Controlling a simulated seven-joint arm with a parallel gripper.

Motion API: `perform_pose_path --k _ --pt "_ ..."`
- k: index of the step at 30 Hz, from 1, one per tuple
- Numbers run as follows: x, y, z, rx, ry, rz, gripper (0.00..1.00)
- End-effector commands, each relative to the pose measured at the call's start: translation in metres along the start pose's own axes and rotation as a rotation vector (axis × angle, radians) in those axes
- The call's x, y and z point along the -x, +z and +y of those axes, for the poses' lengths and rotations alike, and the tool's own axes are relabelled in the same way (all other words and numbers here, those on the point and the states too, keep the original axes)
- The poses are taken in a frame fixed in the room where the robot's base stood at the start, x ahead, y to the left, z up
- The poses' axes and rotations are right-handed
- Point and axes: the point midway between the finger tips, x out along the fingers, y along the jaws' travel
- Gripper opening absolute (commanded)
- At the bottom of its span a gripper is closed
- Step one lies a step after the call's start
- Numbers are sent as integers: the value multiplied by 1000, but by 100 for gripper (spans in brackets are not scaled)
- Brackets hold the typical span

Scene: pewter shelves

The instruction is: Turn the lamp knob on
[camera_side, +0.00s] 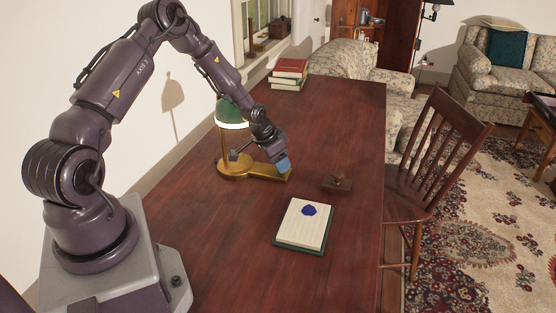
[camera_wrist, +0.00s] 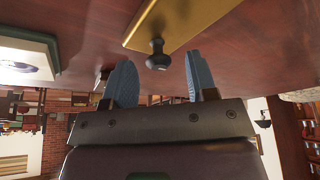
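The desk lamp has a green shade (camera_side: 231,114) and a brass base (camera_side: 236,170) on the dark red desk. In the wrist view, the brass base (camera_wrist: 185,18) runs across the top, with a small dark knob (camera_wrist: 157,56) at its edge. My gripper (camera_wrist: 160,64) has two blue fingers, open and apart, one on each side of the knob. I see a gap between the knob and each finger. In the side view, my gripper (camera_side: 283,165) is low at the right end of the lamp base and hides the knob there.
A notepad (camera_side: 305,225) with a blue blot lies in front of the lamp; a small brown object (camera_side: 337,183) sits to the right. Stacked books (camera_side: 288,72) stand at the far end. A wooden chair (camera_side: 425,160) is beside the desk (camera_side: 345,120). The near desk is clear.

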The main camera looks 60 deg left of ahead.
Motion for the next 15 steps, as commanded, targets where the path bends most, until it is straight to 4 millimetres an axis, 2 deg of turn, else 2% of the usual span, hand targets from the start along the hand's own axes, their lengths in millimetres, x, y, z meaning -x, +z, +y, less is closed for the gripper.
perform_pose_path --k 8,15 --pt "0 0 2 28 -11 -1 52" --pt "0 -1 5 221 -94 -2 52"
